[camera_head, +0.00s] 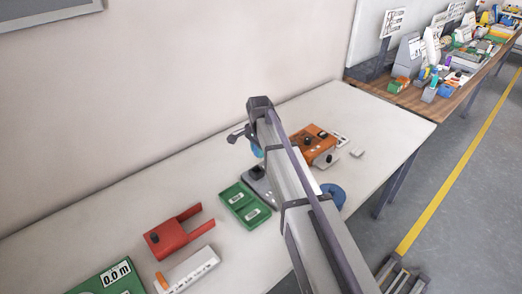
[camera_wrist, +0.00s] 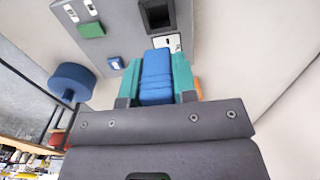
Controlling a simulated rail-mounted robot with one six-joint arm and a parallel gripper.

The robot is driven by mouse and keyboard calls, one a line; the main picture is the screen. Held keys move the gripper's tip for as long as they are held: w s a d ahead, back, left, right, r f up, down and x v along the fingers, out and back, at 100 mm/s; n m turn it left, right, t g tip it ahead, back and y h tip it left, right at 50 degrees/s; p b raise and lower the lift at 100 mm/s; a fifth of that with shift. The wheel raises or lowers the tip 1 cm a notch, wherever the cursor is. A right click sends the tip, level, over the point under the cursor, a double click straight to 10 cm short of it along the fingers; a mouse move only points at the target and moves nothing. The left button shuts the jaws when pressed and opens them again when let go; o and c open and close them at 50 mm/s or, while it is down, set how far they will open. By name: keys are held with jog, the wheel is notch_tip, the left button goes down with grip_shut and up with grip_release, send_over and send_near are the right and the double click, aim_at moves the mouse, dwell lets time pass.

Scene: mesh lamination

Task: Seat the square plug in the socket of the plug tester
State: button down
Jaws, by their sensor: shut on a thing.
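My gripper (camera_wrist: 156,62) has teal fingers and is shut on the blue square plug (camera_wrist: 157,78), which sits between them in the wrist view. The grey plug tester (camera_wrist: 118,28) lies beyond the plug. Its dark square socket (camera_wrist: 157,14) is open and empty, just past the plug's far end. A white label (camera_wrist: 167,42) is between plug and socket in the picture. The plug is outside the socket; I cannot tell its height above the tester. In the head view my arm hides much of the tester (camera_head: 257,173) and most of the gripper.
A green tray (camera_head: 232,192) with white pieces and a red fixture (camera_head: 170,238) stand left of the tester. An orange device (camera_head: 312,148) stands beyond my arm. A blue round thing (camera_head: 333,196) is at the table's front edge. The table's back strip is clear.

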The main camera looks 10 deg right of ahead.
jog(key=shift+s+a+r, duration=0.1)
jog(key=shift+s+a, duration=0.1)
jog(key=shift+a, duration=0.3)
jog(key=shift+d+f, duration=0.1)
jog(key=shift+f, duration=0.2)
notch_tip(320, 180, down, 5)
jog(key=b, duration=0.6)
jog(key=shift+f, duration=0.2)
jog(key=shift+f+b, duration=0.7)
jog(key=shift+f, duration=0.05)
dwell(0.4)
jog(key=c, duration=0.8)
grip_release()
notch_tip(320, 180, up, 11)
jog(key=p, duration=1.1)
jog(key=shift+f, duration=0.1)
